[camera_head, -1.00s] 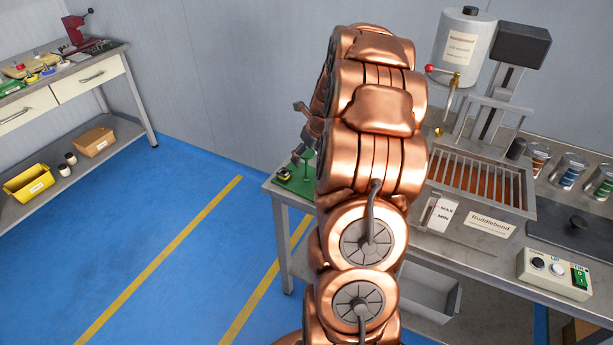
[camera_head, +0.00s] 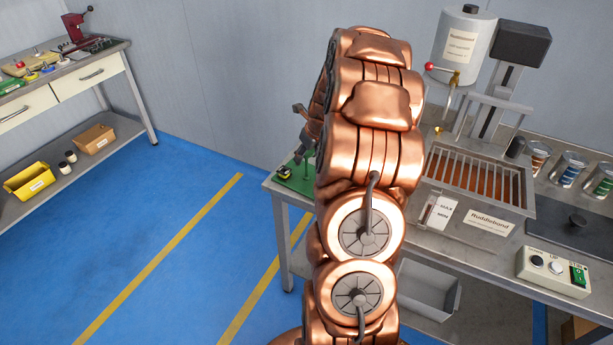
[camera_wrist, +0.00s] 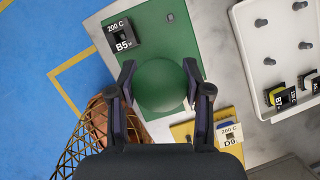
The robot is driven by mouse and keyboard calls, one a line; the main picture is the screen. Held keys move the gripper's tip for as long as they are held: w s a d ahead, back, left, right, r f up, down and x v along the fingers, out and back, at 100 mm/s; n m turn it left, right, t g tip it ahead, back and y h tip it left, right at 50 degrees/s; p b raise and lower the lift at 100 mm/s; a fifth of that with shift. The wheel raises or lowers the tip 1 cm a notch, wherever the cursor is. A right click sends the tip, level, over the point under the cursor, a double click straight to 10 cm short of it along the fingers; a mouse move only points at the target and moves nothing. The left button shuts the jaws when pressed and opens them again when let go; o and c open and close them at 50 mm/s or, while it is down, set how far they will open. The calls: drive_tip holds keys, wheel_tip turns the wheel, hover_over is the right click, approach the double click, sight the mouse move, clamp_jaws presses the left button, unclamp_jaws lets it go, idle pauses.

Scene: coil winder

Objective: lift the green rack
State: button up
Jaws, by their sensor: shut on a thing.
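The green rack (camera_wrist: 172,40) is a flat green board with a round green knob (camera_wrist: 160,86) and a black block marked "200 C B5" (camera_wrist: 122,38). In the head view the rack (camera_head: 293,184) is at the left end of the steel bench, partly hidden behind my arm. My gripper (camera_wrist: 160,66) has its two dark fingers on either side of the knob and is shut on it. I cannot tell whether the rack rests on the bench or is slightly clear of it.
A white pegged tray (camera_wrist: 275,45) and a yellow board (camera_wrist: 184,131) with a "200 C D9" tag lie close to the rack. Right of my arm is a barred tank (camera_head: 480,182). Blue floor is open at left.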

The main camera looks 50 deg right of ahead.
clamp_jaws()
drive_tip(key=shift+r, duration=0.1)
